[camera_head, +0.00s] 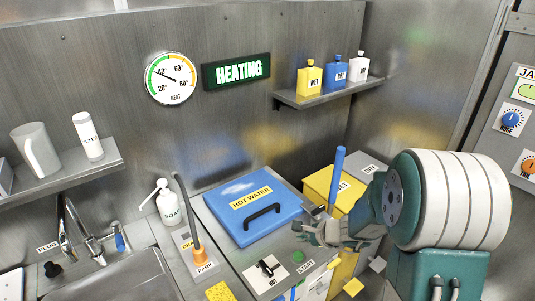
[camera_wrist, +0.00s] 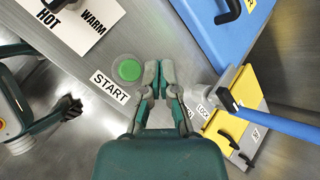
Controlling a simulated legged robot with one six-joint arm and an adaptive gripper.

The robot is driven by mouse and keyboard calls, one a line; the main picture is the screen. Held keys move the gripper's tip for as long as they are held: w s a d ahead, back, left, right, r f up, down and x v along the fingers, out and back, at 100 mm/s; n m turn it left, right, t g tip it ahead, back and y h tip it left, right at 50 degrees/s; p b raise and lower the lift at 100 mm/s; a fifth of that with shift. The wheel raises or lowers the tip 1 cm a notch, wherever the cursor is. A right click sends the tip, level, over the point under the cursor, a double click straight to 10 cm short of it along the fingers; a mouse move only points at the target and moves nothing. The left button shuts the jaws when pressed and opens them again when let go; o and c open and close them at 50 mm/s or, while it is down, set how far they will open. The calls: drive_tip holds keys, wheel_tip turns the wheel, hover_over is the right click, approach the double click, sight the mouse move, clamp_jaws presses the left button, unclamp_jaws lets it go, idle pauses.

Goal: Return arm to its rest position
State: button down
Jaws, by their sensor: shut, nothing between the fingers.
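My gripper (camera_wrist: 158,78) points forward in the wrist view, its two grey-tipped fingers together and empty. The tips are over the metal counter just right of the green START button (camera_wrist: 129,69), and I cannot tell how high above it they are. In the head view my gripper (camera_head: 312,234) is at the front right of the blue HOT WATER lid (camera_head: 238,218), near the foot of a lever with an upright blue handle (camera_head: 338,178). My white and teal arm fills the lower right there. The START button (camera_head: 298,256) also shows in the head view.
The blue lever handle (camera_wrist: 280,125) and a yellow box (camera_wrist: 243,105) lie close on the right in the wrist view. A HOT/WARM knob plate (camera_head: 267,270), soap bottle (camera_head: 168,202), sink (camera_head: 110,278) and a shelf with flasks (camera_head: 325,92) surround the counter. The HEATING sign is lit.

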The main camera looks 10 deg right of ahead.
drive_tip(key=s+a+r+n+g, duration=0.1)
drive_tip(key=s+a+r+n, duration=0.2)
drive_tip(key=s+r+n, duration=0.3)
drive_tip(key=s+a+r+n+g, duration=0.1)
drive_tip(key=s+a+r+n, duration=0.2)
drive_tip(key=s+r+n, duration=0.35)
drive_tip(key=s+d+r+n+h, duration=0.2)
drive_tip(key=s+r+n+h, duration=0.1)
drive_tip(key=s, duration=0.3)
drive_tip(key=s+d+r+n+h, duration=0.3)
drive_tip(key=s+r, duration=0.1)
drive_tip(key=s, duration=0.2)
drive_tip(key=shift+s+d+r+t, duration=0.2)
drive_tip(key=shift+d+r+t, duration=0.1)
drive_tip(key=shift+t, duration=0.1)
drive_tip(key=shift+a, duration=0.1)
idle(5.0)
